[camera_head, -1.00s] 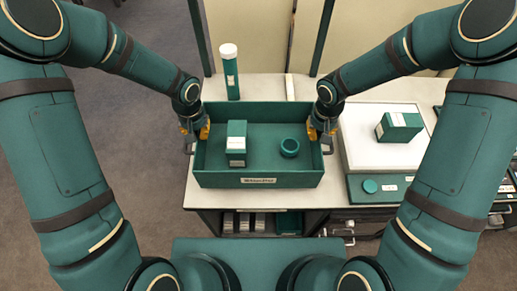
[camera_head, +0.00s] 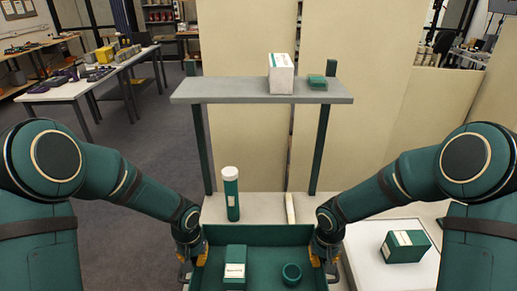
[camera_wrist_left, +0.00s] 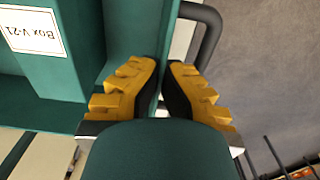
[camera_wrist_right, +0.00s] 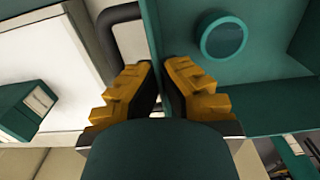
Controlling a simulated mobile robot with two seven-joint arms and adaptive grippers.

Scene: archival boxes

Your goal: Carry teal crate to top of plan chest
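The teal crate (camera_head: 265,236) is at the bottom of the head view, its front cut off. It holds a teal box with a white label (camera_head: 235,262) and a round teal item (camera_head: 292,274). My left gripper (camera_head: 203,256) is at its left wall; in the left wrist view its yellow fingers (camera_wrist_left: 164,75) close on that wall from both sides. My right gripper (camera_head: 314,256) is at the right wall, its fingers (camera_wrist_right: 160,75) closed on it likewise. Whether the crate is off the bench cannot be told. A white top (camera_head: 372,262) at right, possibly the plan chest, bears a teal box (camera_head: 405,246).
A teal tube with a white cap (camera_head: 231,195) stands on the bench just behind the crate. A raised shelf (camera_head: 215,91) carries a white box (camera_head: 281,75) and a small teal item (camera_head: 317,82). A pale rod (camera_head: 290,208) lies on the bench behind the crate.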

